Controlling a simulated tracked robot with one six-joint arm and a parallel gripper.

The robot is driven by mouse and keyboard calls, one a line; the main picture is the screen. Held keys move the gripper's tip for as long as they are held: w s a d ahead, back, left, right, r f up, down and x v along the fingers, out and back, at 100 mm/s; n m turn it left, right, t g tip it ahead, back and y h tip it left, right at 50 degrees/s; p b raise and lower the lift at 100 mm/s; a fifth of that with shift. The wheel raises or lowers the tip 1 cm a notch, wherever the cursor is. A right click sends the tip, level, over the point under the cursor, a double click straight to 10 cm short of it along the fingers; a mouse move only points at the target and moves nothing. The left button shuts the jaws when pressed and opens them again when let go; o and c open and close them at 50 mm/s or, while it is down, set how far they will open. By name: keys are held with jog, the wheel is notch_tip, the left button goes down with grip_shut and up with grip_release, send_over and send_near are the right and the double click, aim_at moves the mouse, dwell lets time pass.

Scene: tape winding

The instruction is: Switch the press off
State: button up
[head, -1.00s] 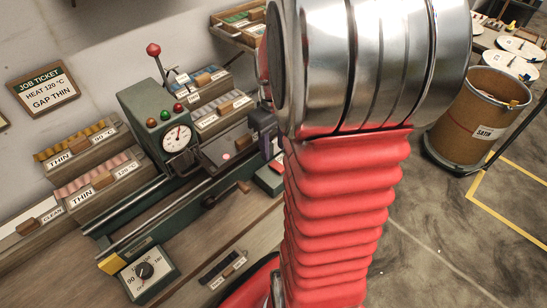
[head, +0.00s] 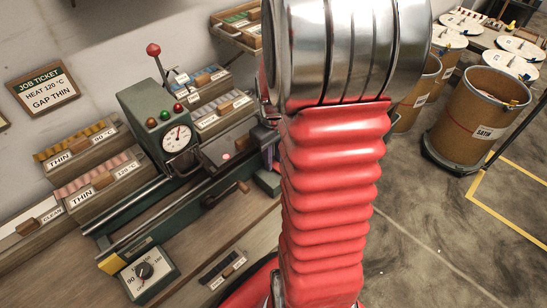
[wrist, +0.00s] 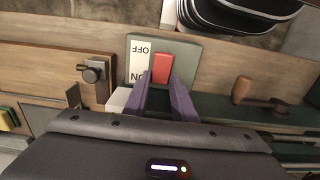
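The press (head: 150,115) is a green machine on the bench with a round gauge, a red-knobbed lever and small coloured lamps on its head. Its switch box (wrist: 185,60) shows in the wrist view, with a red rocker (wrist: 161,68) and a white plate (wrist: 140,60) reading OFF and ON, upside down. The rocker's exact tilt is hard to tell. My gripper (wrist: 161,85) has its two purple fingers apart, with nothing between them, pointing at the rocker's near end. Contact cannot be told. In the head view my arm and gripper hide most of the switch box.
A dial box (head: 146,272) stands at the front of the bench. A crank handle (wrist: 240,90) lies right of the switch box in the wrist view, and a dark knob (wrist: 93,72) left of it. Labelled THIN boxes (head: 95,185) stand left of the press.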

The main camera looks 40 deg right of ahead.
grip_shut()
jog(key=shift+s, duration=0.1)
jog(key=shift+s+a+r+t, duration=0.1)
jog(key=shift+s+t, duration=0.1)
jog(key=shift+t, duration=0.6)
jog(key=shift+s+r+t, duration=0.1)
jog(key=shift+s+t, duration=0.05)
jog(key=shift+t, duration=0.65)
jog(key=shift+s+t, duration=0.15)
jog(key=shift+t, duration=0.35)
jog(key=shift+o, duration=2.4)
grip_release()
jog(key=shift+r, duration=0.15)
